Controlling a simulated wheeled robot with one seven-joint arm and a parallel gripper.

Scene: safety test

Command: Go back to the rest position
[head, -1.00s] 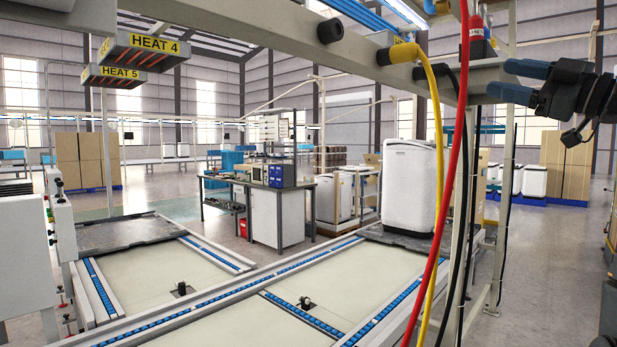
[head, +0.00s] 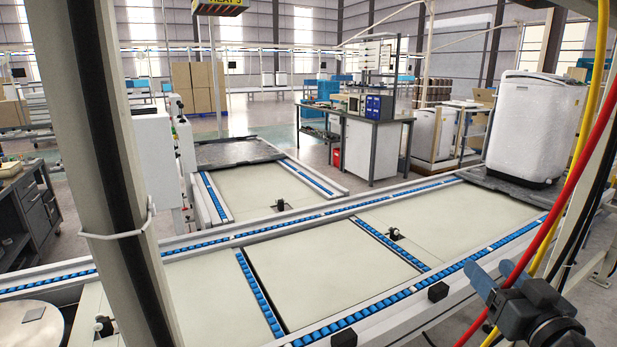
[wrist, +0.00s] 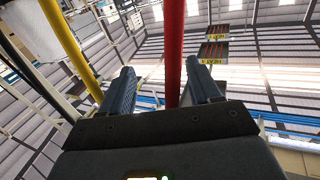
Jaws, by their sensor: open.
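My gripper (head: 474,274) is at the lower right in the head view, with its two blue-grey fingers pointing left. In the wrist view my gripper (wrist: 158,72) has its fingers apart. A red hose (wrist: 173,45) shows between the fingers in the wrist view; I cannot tell whether it touches them. The red hose (head: 566,190) also crosses the right side of the head view, close to my gripper. A yellow hose (wrist: 70,55) runs left of the fingers in the wrist view. No object is seen gripped.
A grey post (head: 104,150) stands close at left in the head view. The roller conveyor (head: 330,260) lies ahead, with a white washing machine (head: 533,125) at its right end. The yellow hose (head: 592,130) and black cables hang at right. A workbench (head: 372,140) stands behind.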

